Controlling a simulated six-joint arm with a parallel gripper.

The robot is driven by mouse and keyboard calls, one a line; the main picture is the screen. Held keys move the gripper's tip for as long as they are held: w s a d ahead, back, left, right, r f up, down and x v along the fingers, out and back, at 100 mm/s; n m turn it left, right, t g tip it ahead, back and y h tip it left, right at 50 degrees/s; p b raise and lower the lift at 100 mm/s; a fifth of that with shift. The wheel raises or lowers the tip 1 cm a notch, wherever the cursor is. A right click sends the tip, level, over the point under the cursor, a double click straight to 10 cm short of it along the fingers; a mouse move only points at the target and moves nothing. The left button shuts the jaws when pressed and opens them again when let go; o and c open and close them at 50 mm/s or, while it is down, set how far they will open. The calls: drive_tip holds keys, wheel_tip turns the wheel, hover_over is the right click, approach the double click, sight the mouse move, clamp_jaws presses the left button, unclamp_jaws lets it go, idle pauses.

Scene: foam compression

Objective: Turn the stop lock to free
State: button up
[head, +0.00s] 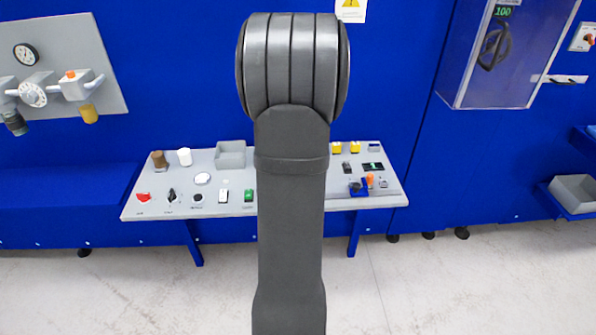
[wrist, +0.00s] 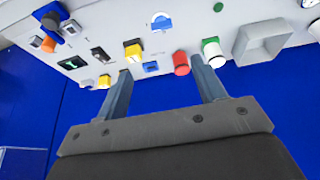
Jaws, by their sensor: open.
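No readable label tells me which control is the stop lock. In the wrist view, a blue rotary knob (wrist: 161,22) sits on a white plate on the grey console. A second blue part (wrist: 150,67) on a pale plate lies nearer the console edge, in the gap between my fingers. My gripper (wrist: 160,64) is open and empty, with its fingertips close to that edge. A red cylinder (wrist: 181,63) stands close beside the right fingertip, and a yellow button (wrist: 132,50) near the left one. In the head view my arm hides the gripper and both blue parts.
The grey console (head: 128,212) also carries a red switch (head: 144,197), a black selector (head: 171,195), a green switch (head: 249,195) and a grey bin (head: 230,154). A white cylinder (wrist: 212,50) stands right of the red one. The blue wall (head: 200,80) is behind.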

drive_tip(key=x, duration=1.7)
drive_tip(key=shift+a+f, duration=0.15)
drive_tip(key=shift+f, duration=0.05)
drive_tip(key=c, duration=1)
